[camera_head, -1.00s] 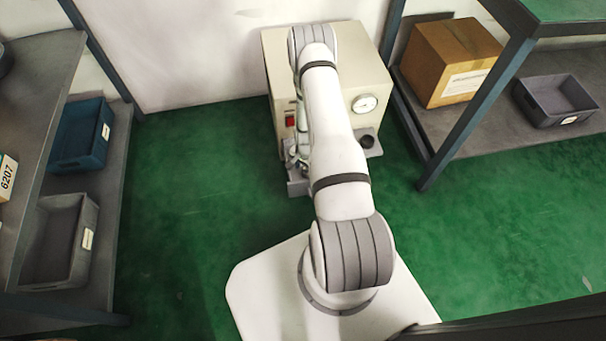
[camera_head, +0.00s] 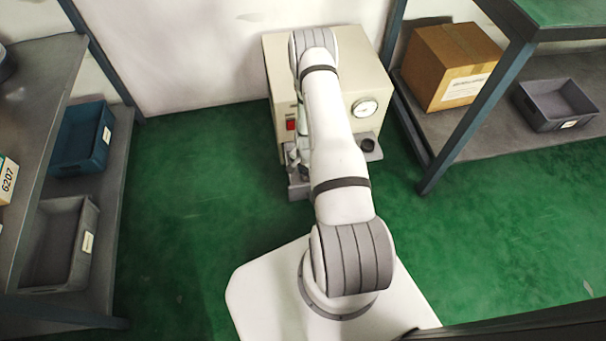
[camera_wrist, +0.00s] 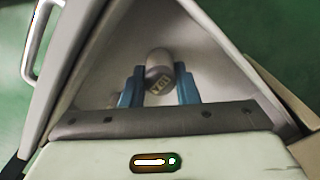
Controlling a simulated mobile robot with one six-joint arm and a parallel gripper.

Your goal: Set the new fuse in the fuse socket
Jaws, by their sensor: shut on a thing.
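In the wrist view my gripper (camera_wrist: 158,92) has its two blue fingers on either side of a short pale grey cylinder, the new fuse (camera_wrist: 157,62). The fuse has a rounded light end and a printed label that seems to read 10A. The fingers are shut on it. In the head view my arm reaches to a beige machine (camera_head: 350,75) with a gauge and a red switch. My gripper and the fuse are mostly hidden there by my arm. I cannot make out the fuse socket for certain in either view.
A grey ledge (camera_head: 298,188) juts from the machine's lower front, with a dark round part (camera_head: 367,146) at its right. Shelves with a blue bin (camera_head: 80,140) and a grey bin (camera_head: 60,240) stand left. A carton (camera_head: 450,65) and another grey bin (camera_head: 556,103) stand right. Green floor between is clear.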

